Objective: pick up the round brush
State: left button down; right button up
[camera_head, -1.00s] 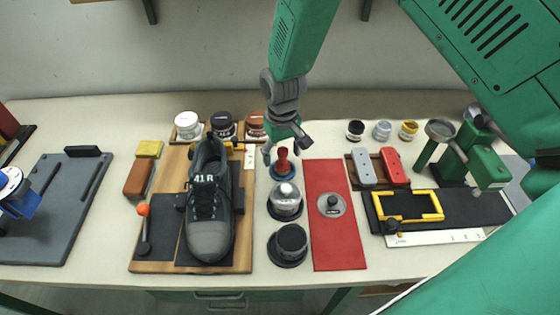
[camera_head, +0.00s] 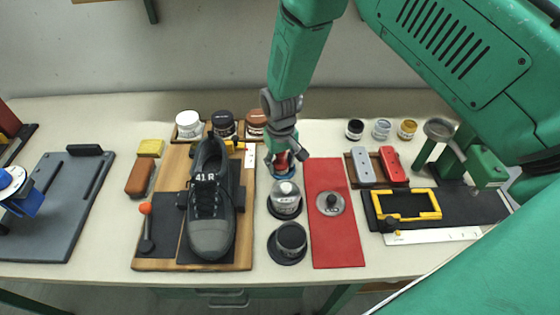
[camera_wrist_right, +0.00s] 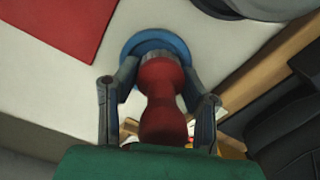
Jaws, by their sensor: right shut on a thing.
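The round brush has a red waisted handle and a blue round base. In the head view the round brush (camera_head: 282,166) stands upright on the table behind the silver-topped round item, partly hidden by my right gripper. In the right wrist view the round brush (camera_wrist_right: 163,100) lies between the two fingers, its blue base beyond the fingertips. My right gripper (camera_head: 285,158) reaches down from above and is shut on the red handle; its fingers also show in the right wrist view (camera_wrist_right: 160,92). My left gripper is not clearly in view.
A silver-topped round item (camera_head: 285,197) and a dark round item (camera_head: 290,240) stand in front of the brush. A red mat (camera_head: 335,245) lies to the right. A black shoe (camera_head: 210,210) on a wooden board (camera_head: 160,255) is to the left. Jars (camera_head: 255,124) stand behind left.

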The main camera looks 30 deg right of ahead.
jog(key=shift+d+r, duration=0.15)
notch_tip(320, 180, up, 9)
jog(key=shift+r+b, duration=0.1)
jog(key=shift+b, duration=0.45)
jog(key=shift+r, duration=0.25)
jog(key=shift+d, duration=0.25)
jog(key=shift+s+a+f, duration=0.1)
jog(key=shift+a, duration=0.05)
